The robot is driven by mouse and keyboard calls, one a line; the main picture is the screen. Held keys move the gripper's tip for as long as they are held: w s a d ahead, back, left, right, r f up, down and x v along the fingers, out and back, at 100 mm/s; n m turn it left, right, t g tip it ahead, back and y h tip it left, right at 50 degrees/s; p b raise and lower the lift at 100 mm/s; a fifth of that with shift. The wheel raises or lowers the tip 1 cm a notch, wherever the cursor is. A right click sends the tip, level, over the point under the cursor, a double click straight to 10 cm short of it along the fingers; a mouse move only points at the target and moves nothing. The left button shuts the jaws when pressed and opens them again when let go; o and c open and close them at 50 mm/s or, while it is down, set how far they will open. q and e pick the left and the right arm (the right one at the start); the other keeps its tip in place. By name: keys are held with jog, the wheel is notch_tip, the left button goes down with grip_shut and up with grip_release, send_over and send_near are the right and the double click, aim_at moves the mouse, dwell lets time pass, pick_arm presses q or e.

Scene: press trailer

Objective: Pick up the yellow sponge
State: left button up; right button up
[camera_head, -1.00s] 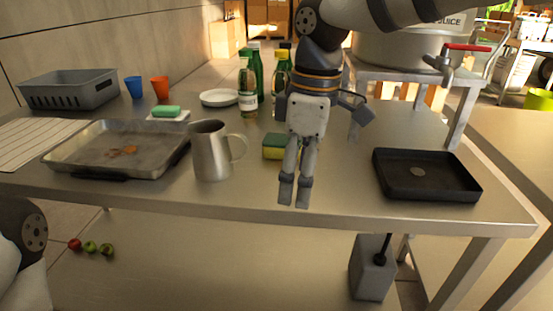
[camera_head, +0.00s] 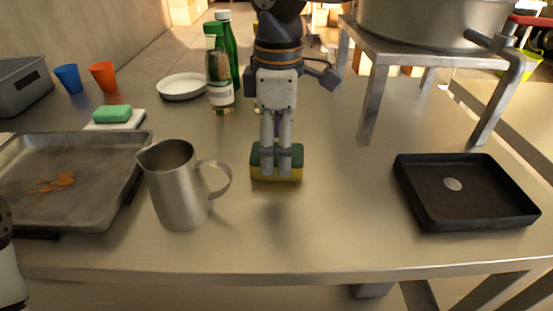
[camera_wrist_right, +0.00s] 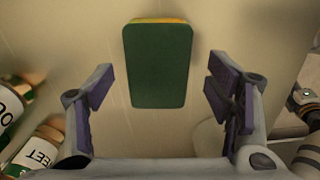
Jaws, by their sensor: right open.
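The yellow sponge (camera_head: 290,176) lies on the metal table, with a dark green layer on top. In the right wrist view the sponge (camera_wrist_right: 158,65) shows its green face and a thin yellow edge at the top. My right gripper (camera_head: 276,169) points down and overlaps the sponge in the head view, hiding part of it. In the wrist view the right gripper (camera_wrist_right: 160,95) is open and empty, one finger to each side of the sponge's line. The sponge appears beyond the fingers, not touched. My left gripper is out of view.
A steel jug (camera_head: 178,190) stands left of the sponge, and a black tray (camera_head: 470,213) lies to the right. Bottles (camera_head: 219,82) stand behind, near a white plate (camera_head: 182,86). A metal stand (camera_head: 375,105) is at back right. Bare table lies in front of the sponge.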

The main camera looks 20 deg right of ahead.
notch_tip(320, 180, down, 2)
jog(key=shift+w+f, duration=0.15)
jog(key=shift+f, duration=0.1)
jog(key=c, duration=0.8)
jog(key=shift+r, duration=0.1)
jog(key=shift+r, duration=0.4)
jog(key=r, duration=0.3)
jog(key=shift+s+r, duration=0.3)
jog(key=shift+s, duration=0.05)
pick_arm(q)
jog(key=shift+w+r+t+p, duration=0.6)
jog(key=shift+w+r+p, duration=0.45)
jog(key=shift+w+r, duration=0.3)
pick_arm(e)
jog(key=shift+s+a+r, duration=0.1)
jog(key=shift+s+r, duration=1.3)
jog(key=shift+s, duration=0.85)
jog(key=shift+s+a+r, duration=0.15)
jog(key=shift+s+r, duration=1.25)
jog(key=shift+s, duration=0.8)
jog(key=shift+s+a+r, duration=0.1)
jog(key=shift+s+r, duration=1.3)
jog(key=shift+s, duration=0.85)
